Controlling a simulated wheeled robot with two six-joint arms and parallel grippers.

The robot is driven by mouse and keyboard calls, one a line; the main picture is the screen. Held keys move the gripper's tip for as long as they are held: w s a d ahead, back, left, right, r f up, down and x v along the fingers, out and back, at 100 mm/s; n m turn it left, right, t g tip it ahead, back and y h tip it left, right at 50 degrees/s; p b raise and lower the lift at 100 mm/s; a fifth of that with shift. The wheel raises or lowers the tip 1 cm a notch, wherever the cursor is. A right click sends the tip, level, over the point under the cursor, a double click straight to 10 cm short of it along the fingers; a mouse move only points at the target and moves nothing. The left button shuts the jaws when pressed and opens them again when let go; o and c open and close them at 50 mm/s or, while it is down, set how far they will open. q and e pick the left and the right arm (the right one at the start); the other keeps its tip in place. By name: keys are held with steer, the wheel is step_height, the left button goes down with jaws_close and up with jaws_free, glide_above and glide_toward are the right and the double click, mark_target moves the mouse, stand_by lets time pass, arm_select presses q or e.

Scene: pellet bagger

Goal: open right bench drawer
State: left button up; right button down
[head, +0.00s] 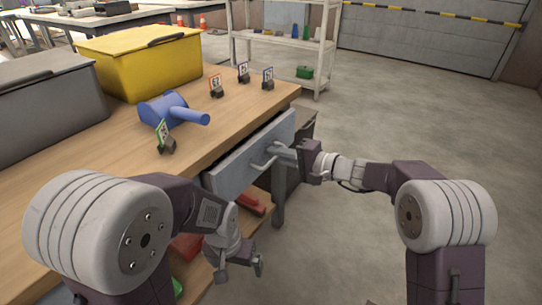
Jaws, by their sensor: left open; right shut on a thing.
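The right bench drawer (236,168) is a grey front under the wooden bench top (228,118). It appears to stand out a little from the bench edge, though how far is hard to tell. My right gripper (291,154) is at the drawer front, shut on the drawer's handle (262,165); its fingers partly hide the handle. My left gripper (238,271) is open and empty, low in front of the bench, below the drawer and apart from it.
On the bench stand a yellow bin (145,62), a grey bin (45,108), a blue scoop-like object (168,111) and several small tag holders (216,87). Red items (250,203) lie on the lower shelf. The floor (370,125) to the right is clear.

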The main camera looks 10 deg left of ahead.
steer(key=f+b+v, duration=0.2)
steer(key=v, duration=0.8)
steer(key=f+b+v, duration=0.2)
steer(key=v, duration=0.7)
steer(key=shift+v, duration=0.75)
steer(key=shift+f, duration=0.2)
steer(key=c, duration=1.5)
jaws_free()
steer(key=shift+d, duration=0.1)
